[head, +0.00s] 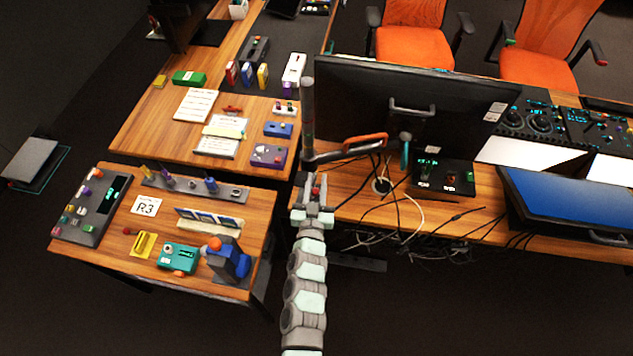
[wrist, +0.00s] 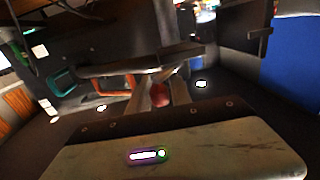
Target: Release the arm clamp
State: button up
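A dark upright pole (head: 308,110) stands at the left end of the long desk. A monitor arm with an orange section (head: 350,148) runs from it behind the black monitor (head: 410,105). My gripper (head: 316,187) points away from the head camera, close by the pole's foot at the desk edge. A small red part shows between its fingertips; in the wrist view it is a rounded red knob (wrist: 159,95) with a finger on each side. The fingers are apart, but I cannot tell whether they touch the knob. The clamp body is mostly hidden behind my gripper.
Loose cables (head: 385,215) hang along the desk edge right of my gripper. A black control box (head: 444,176) sits below the monitor. A second monitor (head: 570,205) stands at right. Side tables with many small devices are at left. Dark floor is open below.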

grip_shut()
dwell(1.0)
